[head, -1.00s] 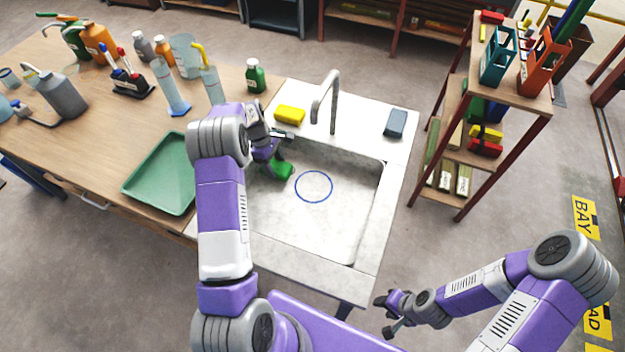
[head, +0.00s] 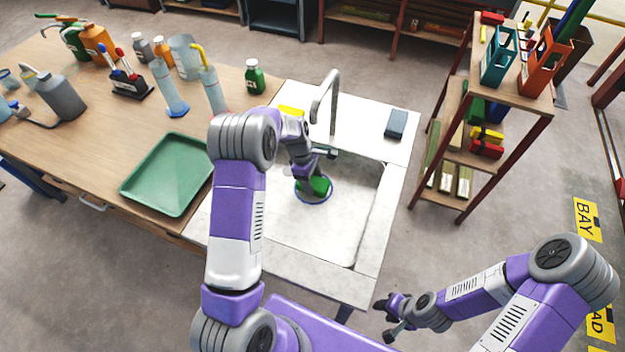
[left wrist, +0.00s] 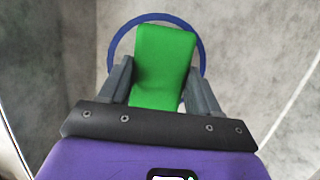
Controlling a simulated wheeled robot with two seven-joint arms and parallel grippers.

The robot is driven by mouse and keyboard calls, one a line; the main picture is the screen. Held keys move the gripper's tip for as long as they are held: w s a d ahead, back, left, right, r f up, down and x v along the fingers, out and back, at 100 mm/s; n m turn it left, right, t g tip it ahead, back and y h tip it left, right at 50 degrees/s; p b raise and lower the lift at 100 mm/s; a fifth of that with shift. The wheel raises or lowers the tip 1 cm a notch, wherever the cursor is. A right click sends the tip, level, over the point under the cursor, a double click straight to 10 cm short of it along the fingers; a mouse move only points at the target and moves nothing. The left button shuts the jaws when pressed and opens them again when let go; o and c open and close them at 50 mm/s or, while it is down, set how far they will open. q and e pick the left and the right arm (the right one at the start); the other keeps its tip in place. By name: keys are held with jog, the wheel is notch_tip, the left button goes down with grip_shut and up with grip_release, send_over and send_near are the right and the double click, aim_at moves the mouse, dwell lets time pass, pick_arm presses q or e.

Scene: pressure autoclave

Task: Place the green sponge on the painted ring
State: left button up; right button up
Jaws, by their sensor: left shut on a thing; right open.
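The green sponge (head: 318,186) is in the sink, held in my left gripper (head: 314,178), which is shut on it. In the left wrist view the sponge (left wrist: 162,68) sits between the two fingers of the gripper (left wrist: 157,85). The blue painted ring (head: 313,201) on the sink floor shows around the sponge in the head view. In the left wrist view the ring (left wrist: 113,47) shows behind the sponge on both sides. I cannot tell whether the sponge touches the floor. My right gripper (head: 389,315) is open and empty, out in front of the sink.
The sink basin (head: 345,232) has a tall faucet (head: 330,100) at its back. A yellow sponge (head: 291,111) and a blue-grey block (head: 396,123) lie on the sink's back rim. A green tray (head: 168,175) lies on the wooden bench to the left. A shelf rack stands to the right.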

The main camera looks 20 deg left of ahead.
pick_arm(q)
jog(key=o, duration=1.3)
jog(key=p+v, duration=0.1)
jog(key=v, duration=0.6)
jog(key=shift+a+r+p, duration=0.15)
jog(key=shift+r+p, duration=0.15)
jog(key=shift+r, duration=0.05)
jog(key=shift+s+f, duration=0.1)
